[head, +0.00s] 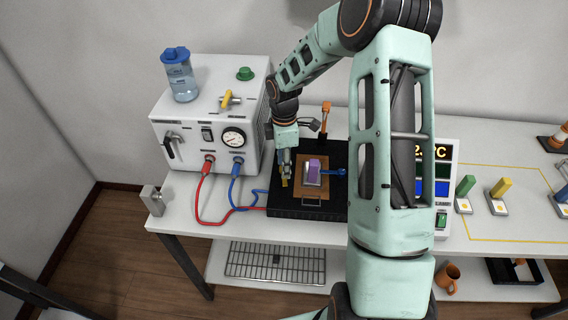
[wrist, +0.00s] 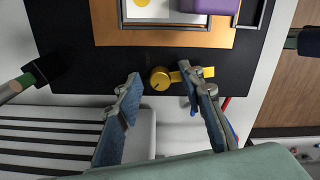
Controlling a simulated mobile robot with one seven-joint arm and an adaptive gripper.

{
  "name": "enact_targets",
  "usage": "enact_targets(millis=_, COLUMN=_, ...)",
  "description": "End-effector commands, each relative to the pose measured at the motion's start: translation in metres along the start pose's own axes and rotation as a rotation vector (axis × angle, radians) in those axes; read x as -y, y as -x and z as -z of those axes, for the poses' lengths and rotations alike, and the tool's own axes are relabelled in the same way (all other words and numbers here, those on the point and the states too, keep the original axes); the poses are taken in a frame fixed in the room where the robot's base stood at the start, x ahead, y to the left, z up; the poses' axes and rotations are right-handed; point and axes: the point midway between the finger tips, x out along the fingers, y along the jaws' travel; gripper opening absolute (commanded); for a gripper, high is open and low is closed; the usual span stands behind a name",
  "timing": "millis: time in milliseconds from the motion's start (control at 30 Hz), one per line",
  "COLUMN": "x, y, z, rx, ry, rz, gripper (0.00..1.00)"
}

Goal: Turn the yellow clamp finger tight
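The yellow clamp (wrist: 161,79) shows in the wrist view as a round knob with a short lever pointing right. It sits on the black base (wrist: 85,73), beside the copper plate (wrist: 247,40). In the head view the clamp (head: 284,183) is a small yellow spot below my gripper (head: 285,164). In the wrist view my gripper (wrist: 159,76) is open, with one finger on each side of the knob. The left finger is apart from the knob. The right fingertip overlaps the lever; I cannot tell whether it touches.
A purple block (head: 315,166) stands on the copper plate next to my gripper. A white box (head: 212,105) with a gauge stands at left. Red (head: 199,196) and blue (head: 234,190) hoses run from it towards the base. A blue handle (head: 333,172) is right of the block.

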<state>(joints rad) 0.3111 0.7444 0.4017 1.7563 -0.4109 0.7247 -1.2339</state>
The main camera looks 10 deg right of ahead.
Motion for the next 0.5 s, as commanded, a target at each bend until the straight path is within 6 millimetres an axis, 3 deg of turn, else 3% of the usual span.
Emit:
enact_targets(millis=67, x=0.0000, y=0.0002, z=-0.0001, rx=0.000, ry=0.000, rz=0.000, gripper=0.27)
enact_targets(millis=300, x=0.0000, y=0.0004, z=-0.0001, rx=0.000, ry=0.000, rz=0.000, gripper=0.01)
enact_targets(millis=500, x=0.0000, y=0.0004, z=-0.0001, rx=0.000, ry=-0.006, rz=0.000, gripper=0.00)
